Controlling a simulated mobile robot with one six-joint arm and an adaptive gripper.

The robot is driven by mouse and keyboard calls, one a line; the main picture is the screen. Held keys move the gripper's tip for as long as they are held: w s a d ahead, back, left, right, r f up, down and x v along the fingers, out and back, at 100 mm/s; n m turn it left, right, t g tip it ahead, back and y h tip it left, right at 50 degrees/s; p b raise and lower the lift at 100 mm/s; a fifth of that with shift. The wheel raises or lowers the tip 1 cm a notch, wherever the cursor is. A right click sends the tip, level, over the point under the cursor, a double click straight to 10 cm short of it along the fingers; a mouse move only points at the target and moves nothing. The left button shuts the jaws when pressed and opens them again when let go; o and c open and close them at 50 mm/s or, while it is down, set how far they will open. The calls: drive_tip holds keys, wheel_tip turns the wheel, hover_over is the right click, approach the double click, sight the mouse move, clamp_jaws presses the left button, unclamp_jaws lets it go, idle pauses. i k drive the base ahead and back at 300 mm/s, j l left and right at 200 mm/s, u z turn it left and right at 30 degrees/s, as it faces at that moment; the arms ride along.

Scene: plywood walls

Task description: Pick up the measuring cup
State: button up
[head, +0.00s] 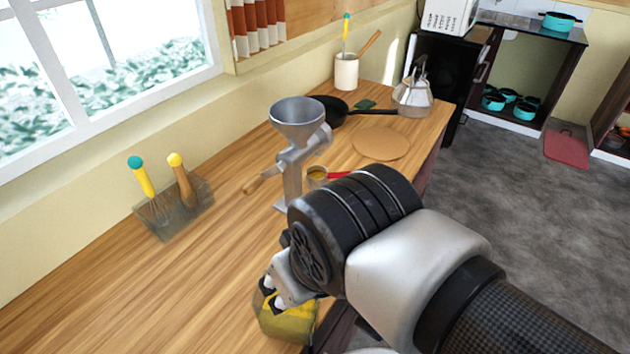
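What looks like the measuring cup (317,174) is a small round metal cup with a red handle and something orange-yellow inside. It stands on the wooden counter just right of the grinder's base, in the head view. Part of its red handle is hidden behind my wrist. My gripper (272,294) points down near the counter's front edge, well in front of the cup and apart from it. It is mostly hidden by my own wrist, so I cannot tell how far its fingers are apart.
A yellow-green object (287,324) is right at my gripper; contact is unclear. A metal grinder (298,118) stands beside the cup. Behind are a round board (381,143), black pan (330,110), kettle (412,97) and utensil pot (346,72). A utensil holder (173,210) is left; the counter's left front is clear.

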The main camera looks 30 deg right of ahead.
sight(317, 176)
drive_tip(key=i+l+z, duration=0.1)
drive_tip(key=l+z, duration=0.25)
drive_tip(key=i+l+z, duration=0.1)
drive_tip(key=z, duration=0.3)
drive_tip(key=l, duration=0.1)
